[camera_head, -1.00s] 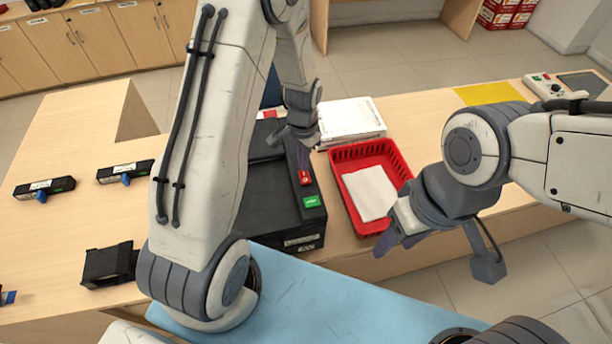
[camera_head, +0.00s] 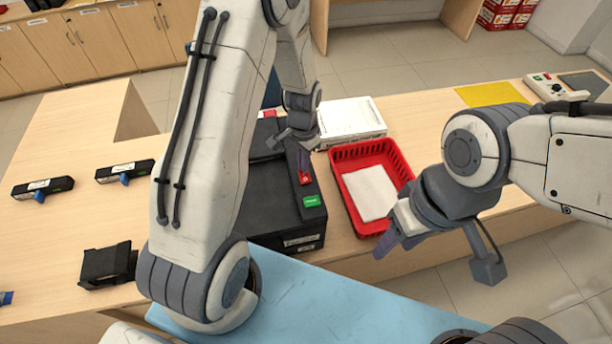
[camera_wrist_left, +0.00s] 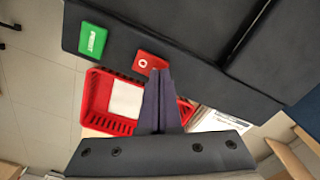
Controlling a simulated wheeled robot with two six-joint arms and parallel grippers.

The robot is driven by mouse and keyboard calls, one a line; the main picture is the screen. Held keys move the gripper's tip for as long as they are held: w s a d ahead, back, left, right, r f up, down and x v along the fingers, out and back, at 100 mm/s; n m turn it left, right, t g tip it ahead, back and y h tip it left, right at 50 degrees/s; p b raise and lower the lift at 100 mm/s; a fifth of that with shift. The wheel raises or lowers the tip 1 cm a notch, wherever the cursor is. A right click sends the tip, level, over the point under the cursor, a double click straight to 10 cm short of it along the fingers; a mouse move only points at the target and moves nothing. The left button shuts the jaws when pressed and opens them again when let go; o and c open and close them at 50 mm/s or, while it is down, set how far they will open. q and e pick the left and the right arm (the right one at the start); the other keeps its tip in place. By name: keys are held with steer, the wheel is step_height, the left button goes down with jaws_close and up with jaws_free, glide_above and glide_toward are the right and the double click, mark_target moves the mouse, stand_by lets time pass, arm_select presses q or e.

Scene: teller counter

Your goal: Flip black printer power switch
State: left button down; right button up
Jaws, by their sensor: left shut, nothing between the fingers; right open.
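The black printer (camera_head: 262,205) stands on the counter, partly hidden behind my left arm. Its red power switch (camera_head: 305,179) sits on the right side of its top, with a green button (camera_head: 312,201) nearer to me. The left wrist view shows the red switch (camera_wrist_left: 150,62), marked with a white circle, and the green button (camera_wrist_left: 92,39). My left gripper (camera_head: 304,165) is shut and empty, its fingertips at the red switch; I cannot tell whether they touch it. The closed fingers also show in the left wrist view (camera_wrist_left: 160,75). My right gripper (camera_head: 386,246) is open and empty near the counter's front edge.
A red basket (camera_head: 400,165) holding white paper (camera_head: 370,193) stands right of the printer. A white stack (camera_head: 350,122) lies behind it. Small black devices (camera_head: 43,188) and a black holder (camera_head: 108,267) are at left. The counter's middle right is clear.

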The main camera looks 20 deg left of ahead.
arm_select(q)
steer(key=shift+f, duration=0.35)
steer(key=shift+r, duration=0.1)
steer(key=shift+r+p, duration=2.65)
steer(key=shift+r, duration=0.85)
